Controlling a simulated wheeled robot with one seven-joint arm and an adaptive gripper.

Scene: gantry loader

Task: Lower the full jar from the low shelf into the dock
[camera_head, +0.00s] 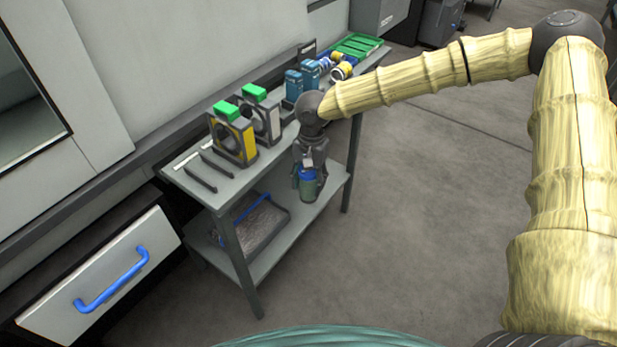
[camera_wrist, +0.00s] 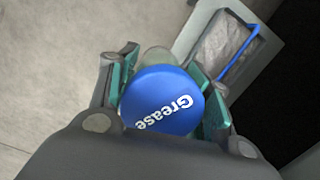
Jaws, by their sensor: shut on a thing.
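The jar (camera_head: 307,188) has a blue lid and a greenish, see-through body. In the wrist view its blue lid (camera_wrist: 162,99), lettered "Grease", sits between the two teal finger pads. My gripper (camera_head: 308,172) points down and is shut on the jar at the front right edge of the bench, above the level of the low shelf (camera_head: 272,257). The jar looks upright. I cannot tell whether its base touches the shelf. On the bench top stand a yellow-and-grey unit (camera_head: 233,140) and a similar grey unit (camera_head: 265,117), both green-topped; I cannot tell which thing is the dock.
A grey tray with a blue handle (camera_head: 258,217) lies on the low shelf, left of the jar. The bench top (camera_head: 190,167) holds blue canisters (camera_head: 294,84), small jars (camera_head: 341,71) and a green rack (camera_head: 357,46). A drawer with a blue handle (camera_head: 112,280) stands at lower left. Floor to the right is clear.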

